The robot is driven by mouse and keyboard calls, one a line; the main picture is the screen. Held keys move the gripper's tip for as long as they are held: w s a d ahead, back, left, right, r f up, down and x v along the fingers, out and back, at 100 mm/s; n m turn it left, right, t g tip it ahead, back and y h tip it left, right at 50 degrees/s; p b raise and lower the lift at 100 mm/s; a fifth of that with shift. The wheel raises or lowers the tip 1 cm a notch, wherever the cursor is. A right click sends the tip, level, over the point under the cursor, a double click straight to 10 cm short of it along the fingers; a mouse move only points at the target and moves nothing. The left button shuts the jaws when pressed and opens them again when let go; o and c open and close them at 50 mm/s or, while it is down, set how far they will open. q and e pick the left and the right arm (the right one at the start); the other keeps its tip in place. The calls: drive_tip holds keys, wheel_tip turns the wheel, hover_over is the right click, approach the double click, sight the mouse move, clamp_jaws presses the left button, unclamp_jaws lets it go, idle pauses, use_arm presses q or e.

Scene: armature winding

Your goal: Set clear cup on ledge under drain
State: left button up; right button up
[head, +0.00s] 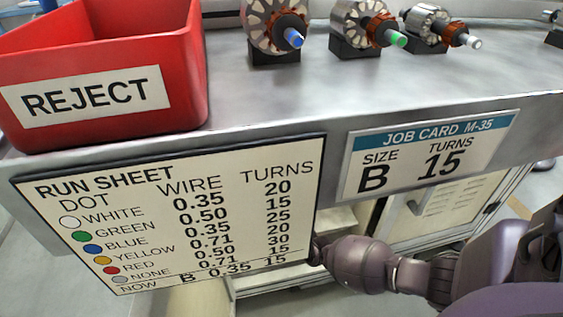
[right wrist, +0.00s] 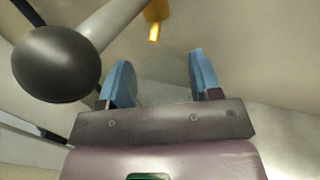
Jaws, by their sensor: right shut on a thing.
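In the right wrist view, my right gripper (right wrist: 160,80) has its two blue fingers apart, closed on a faint see-through thing that looks like the clear cup (right wrist: 163,70). Its outline is hard to make out against the pale background. A yellow-orange spout (right wrist: 154,20), perhaps the drain, is beyond the fingertips, near the top edge. I cannot pick out the ledge. In the head view my right arm comes in at the lower right, and its hand is hidden behind the run sheet. My left gripper is in neither view.
A dark round knob (right wrist: 56,63) on a grey bar is close left of the fingers. In the head view a red reject bin (head: 180,70) and several armatures (head: 360,28) stand on the metal bench (head: 270,105). The run sheet (head: 150,225) and job card (head: 425,155) hang at its front.

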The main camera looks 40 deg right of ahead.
drive_tip(key=shift+f, duration=0.25)
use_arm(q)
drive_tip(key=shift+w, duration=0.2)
use_arm(e)
drive_tip(key=o, duration=0.9)
drive_tip(key=shift+r, duration=0.1)
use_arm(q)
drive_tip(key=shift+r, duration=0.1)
use_arm(e)
drive_tip(key=shift+r, duration=0.1)
drive_tip(key=shift+r, duration=0.25)
use_arm(q)
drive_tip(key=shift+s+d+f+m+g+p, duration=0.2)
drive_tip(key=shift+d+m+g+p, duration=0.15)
drive_tip(key=shift+p, duration=0.7)
use_arm(e)
drive_tip(key=s, duration=0.4)
drive_tip(key=s+a, duration=0.1)
drive_tip(key=s, duration=0.7)
drive_tip(key=shift+a+f, duration=0.15)
drive_tip(key=shift+a, duration=0.05)
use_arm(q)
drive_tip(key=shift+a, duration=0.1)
